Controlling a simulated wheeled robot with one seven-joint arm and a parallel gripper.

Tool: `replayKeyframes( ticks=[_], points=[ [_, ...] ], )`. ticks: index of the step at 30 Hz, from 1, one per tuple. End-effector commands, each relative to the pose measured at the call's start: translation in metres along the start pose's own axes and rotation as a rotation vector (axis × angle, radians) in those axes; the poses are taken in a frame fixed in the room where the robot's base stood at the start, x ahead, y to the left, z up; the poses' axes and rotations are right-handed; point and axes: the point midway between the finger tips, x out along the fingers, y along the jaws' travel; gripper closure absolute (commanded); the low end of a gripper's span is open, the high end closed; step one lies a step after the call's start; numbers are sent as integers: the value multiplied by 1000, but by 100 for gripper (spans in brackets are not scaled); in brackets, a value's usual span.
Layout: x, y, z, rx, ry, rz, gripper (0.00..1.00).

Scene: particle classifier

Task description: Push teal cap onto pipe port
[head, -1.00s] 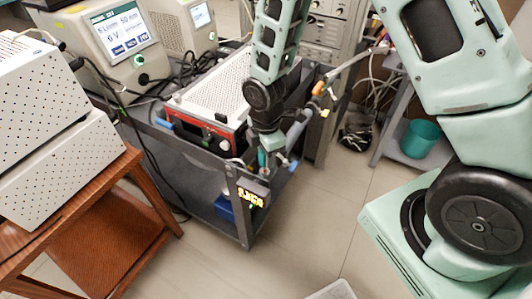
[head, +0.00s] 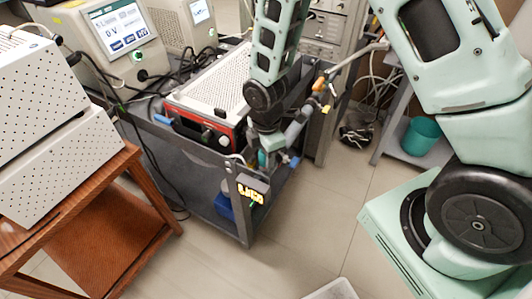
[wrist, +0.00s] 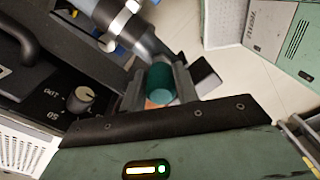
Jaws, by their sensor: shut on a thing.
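The teal cap (wrist: 161,83) sits between the two fingers of my gripper (wrist: 161,88) in the wrist view. The fingers are shut on its sides. In the head view the cap shows as a small teal patch (head: 262,158) under my gripper (head: 268,153). The grey pipe (wrist: 142,44) with a white collar comes down from the top of the wrist view, and its end meets the cap's upper edge. I cannot tell whether the cap is seated on the port or only touching it. In the head view the pipe (head: 296,130) runs beside my gripper.
A dark cart (head: 190,148) carries a red-framed instrument (head: 214,133) close to my gripper. A black knob (wrist: 80,99) is near the fingers. A wooden table (head: 118,205) with white perforated boxes stands at left.

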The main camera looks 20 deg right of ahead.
Motion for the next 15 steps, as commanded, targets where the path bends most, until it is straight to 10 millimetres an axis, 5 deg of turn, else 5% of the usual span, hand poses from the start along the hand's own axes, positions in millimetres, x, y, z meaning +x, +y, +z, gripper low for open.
replayKeyframes(
  ticks=[15],
  points=[
    [14,0,0,0,0,-1,91]
  ],
)
